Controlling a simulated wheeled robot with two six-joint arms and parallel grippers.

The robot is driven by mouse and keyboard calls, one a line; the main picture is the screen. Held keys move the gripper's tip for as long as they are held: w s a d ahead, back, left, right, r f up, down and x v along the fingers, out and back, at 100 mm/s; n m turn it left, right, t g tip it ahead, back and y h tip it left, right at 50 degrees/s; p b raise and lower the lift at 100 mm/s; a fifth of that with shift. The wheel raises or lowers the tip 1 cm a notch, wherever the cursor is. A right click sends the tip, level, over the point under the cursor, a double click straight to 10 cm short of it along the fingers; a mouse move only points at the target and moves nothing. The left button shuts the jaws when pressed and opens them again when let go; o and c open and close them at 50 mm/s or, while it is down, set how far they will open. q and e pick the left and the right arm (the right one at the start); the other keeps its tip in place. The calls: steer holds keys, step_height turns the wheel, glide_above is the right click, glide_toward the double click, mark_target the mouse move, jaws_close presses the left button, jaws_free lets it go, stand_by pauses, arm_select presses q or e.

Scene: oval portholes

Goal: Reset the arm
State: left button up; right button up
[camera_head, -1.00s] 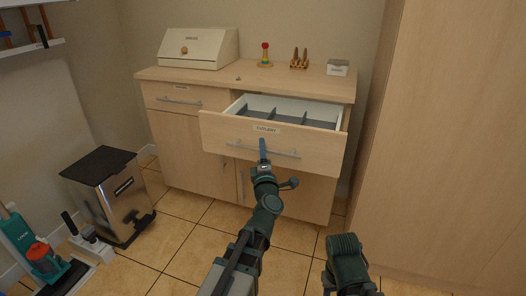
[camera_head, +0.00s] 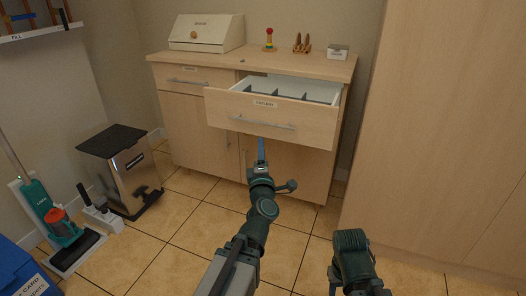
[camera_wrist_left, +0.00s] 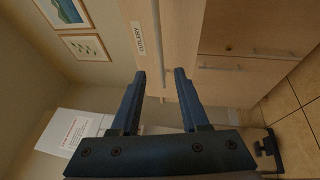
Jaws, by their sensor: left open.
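My left gripper (camera_head: 261,146) is in front of the cabinet, just below the handle (camera_head: 262,122) of the drawer labelled cutlery (camera_head: 285,112). That drawer stands pulled out and shows grey compartments inside. In the left wrist view my left gripper (camera_wrist_left: 160,76) has its two blue fingers apart with nothing between them, and the drawer front with its label (camera_wrist_left: 138,38) is beyond the fingertips. My right arm shows at the bottom right of the head view, but its gripper fingers are not seen.
A pedal bin (camera_head: 127,170) and a teal vacuum (camera_head: 52,215) stand at left. A tall wooden cupboard (camera_head: 440,130) fills the right. The tiled floor (camera_head: 190,215) between is clear.

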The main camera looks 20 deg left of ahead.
stand_by(0.4)
arm_select(q)
steer(key=d+f+m+g+h+p, duration=0.1)
steer(key=d+f+m+g+h, duration=0.15)
steer(key=d+m+h, duration=0.35)
steer(key=s+d+f+m+g+h+p, duration=0.1)
steer(key=d+f+m+h, duration=0.15)
steer(key=d+m, duration=0.4)
steer(key=d+f+m+g+h+p, duration=0.1)
steer(key=d+f+m+g+h, duration=0.2)
steer(key=d, duration=0.5)
steer(key=s+d+f+m+g+y+p, duration=0.2)
steer(key=s+d+f+m+g+p, duration=0.15)
steer(key=s+f+m+g, duration=0.6)
steer(key=s+a+f+m+g+y, duration=0.1)
steer(key=s+a+y, duration=0.1)
steer(key=s, duration=0.4)
steer(key=s+a+f+m+g+y, duration=0.1)
steer(key=s+a+g+y, duration=0.15)
steer(key=s, duration=0.35)
step_height(320, 180, up, 38)
steer(key=p, duration=3.8)
steer(key=shift+s+a+r+h, duration=0.25)
steer(key=shift+s+a+h, duration=0.05)
steer(key=shift+s, duration=0.05)
steer(key=shift+f+t, duration=0.1)
steer(key=shift+t, duration=0.15)
